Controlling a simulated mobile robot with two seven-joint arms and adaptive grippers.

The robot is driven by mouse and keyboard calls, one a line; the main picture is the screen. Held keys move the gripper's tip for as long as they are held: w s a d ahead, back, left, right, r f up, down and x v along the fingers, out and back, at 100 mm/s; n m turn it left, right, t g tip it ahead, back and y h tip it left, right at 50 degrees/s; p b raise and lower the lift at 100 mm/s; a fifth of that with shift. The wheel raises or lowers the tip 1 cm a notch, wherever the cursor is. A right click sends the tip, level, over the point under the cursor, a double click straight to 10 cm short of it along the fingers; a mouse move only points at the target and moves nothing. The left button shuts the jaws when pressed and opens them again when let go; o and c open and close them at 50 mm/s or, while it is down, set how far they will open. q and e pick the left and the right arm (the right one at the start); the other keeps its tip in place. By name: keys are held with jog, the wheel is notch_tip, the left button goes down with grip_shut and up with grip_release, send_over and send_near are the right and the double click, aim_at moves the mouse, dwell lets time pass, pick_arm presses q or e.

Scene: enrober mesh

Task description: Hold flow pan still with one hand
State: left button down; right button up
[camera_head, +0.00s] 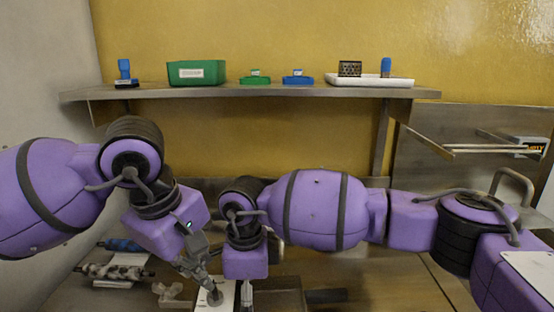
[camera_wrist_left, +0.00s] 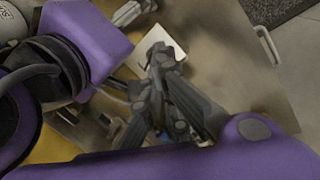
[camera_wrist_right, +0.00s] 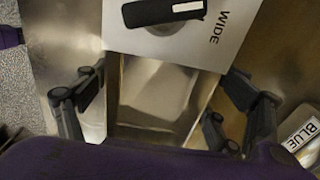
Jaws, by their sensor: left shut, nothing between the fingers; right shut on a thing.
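The flow pan appears to be the shallow metal pan (camera_wrist_right: 160,95) in the right wrist view; its edge also shows in the head view (camera_head: 288,297). My right gripper (camera_wrist_right: 162,76) has a finger on each side of it and is shut on it. In the head view that gripper is mostly hidden below its purple wrist. My left gripper (camera_head: 211,290) is shut and empty, pointing down at the white panel (camera_wrist_right: 228,52) beside the pan. Its fingertips are close to the panel's dark knob (camera_wrist_right: 165,14); contact is unclear. The left wrist view shows the closed fingers (camera_wrist_left: 160,58) over the white panel.
Blue (camera_head: 122,245) and mottled (camera_head: 115,271) rollers lie left of my left gripper, with clear pieces (camera_head: 170,291) nearer. A shelf (camera_head: 250,91) behind carries a green bin (camera_head: 196,73), lids and a white tray (camera_head: 340,80). The worktop (camera_head: 390,290) at right is clear.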

pick_arm(q)
send_over(208, 302)
jog(key=s, duration=0.3)
jog(key=shift+s+a+x, duration=0.15)
jog(key=shift+a+x, duration=0.05)
jog(key=shift+x, duration=0.85)
jog(key=shift+s+a+x, duration=0.15)
jog(key=shift+s+x, duration=0.05)
jog(key=shift+x, duration=0.85)
jog(key=shift+s+a+x, duration=0.15)
jog(key=shift+a+x, duration=0.05)
jog(key=shift+x, duration=0.8)
jog(key=shift+w+d+f, duration=0.2)
jog(key=shift+w, duration=0.4)
jog(key=shift+w+a, duration=0.15)
jog(key=shift+a, duration=0.15)
